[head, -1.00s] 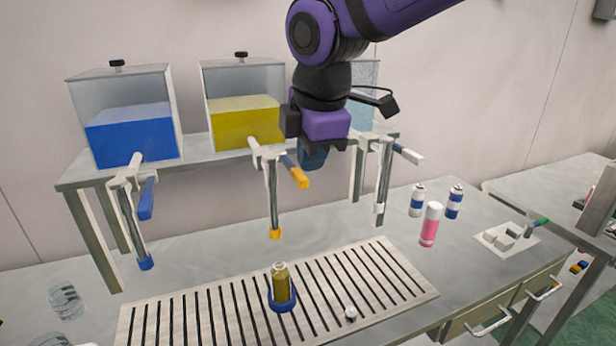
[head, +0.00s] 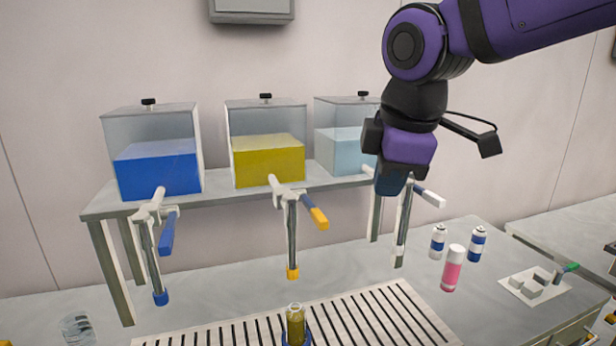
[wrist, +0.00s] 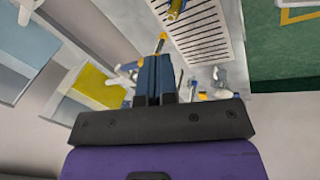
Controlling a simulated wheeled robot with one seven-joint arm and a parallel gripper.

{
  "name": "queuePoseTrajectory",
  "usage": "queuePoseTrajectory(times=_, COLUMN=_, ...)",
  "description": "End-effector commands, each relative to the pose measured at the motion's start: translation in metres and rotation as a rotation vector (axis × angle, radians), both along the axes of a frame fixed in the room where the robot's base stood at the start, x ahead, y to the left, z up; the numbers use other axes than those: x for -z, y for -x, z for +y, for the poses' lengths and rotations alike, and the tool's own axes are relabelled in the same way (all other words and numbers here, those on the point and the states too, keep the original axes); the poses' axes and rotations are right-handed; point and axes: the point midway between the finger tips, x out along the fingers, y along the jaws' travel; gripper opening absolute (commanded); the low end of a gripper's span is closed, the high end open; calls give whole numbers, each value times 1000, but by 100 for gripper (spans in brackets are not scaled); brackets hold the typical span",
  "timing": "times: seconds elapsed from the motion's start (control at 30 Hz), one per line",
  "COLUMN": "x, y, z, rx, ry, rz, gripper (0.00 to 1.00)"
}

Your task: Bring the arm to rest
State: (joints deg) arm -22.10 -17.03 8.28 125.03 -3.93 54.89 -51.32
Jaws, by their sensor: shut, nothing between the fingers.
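My purple and black arm reaches in from the upper right in the head view. My gripper (head: 391,184) hangs downward in front of the light-blue tank (head: 338,142), well above the table. In the wrist view its blue fingers (wrist: 154,78) are together with nothing between them.
A shelf (head: 215,192) holds the blue tank (head: 155,165), yellow tank (head: 267,158) and light-blue tank, with taps hanging in front. A pink can (head: 453,270) and two blue-white cans (head: 438,241) stand at right, near a white plate of blocks (head: 520,290).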

Motion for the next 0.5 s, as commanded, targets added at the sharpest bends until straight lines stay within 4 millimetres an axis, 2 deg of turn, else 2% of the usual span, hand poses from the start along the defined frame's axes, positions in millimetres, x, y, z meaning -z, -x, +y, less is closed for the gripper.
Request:
queuePoseTrajectory(times=0.03, x=-2, y=7, z=-24, rx=122, ry=-34, rz=-11, gripper=0)
queuePoseTrajectory(times=0.2, x=2, y=37, z=-90, rx=550, ry=-170, rz=-34, gripper=0)
queuePoseTrajectory(times=0.4, x=16, y=80, z=-147, rx=1011, ry=-343, rz=-61, gripper=0)
queuePoseTrajectory(times=0.5, x=24, y=97, z=-164, rx=1180, ry=-414, rz=-72, gripper=0)
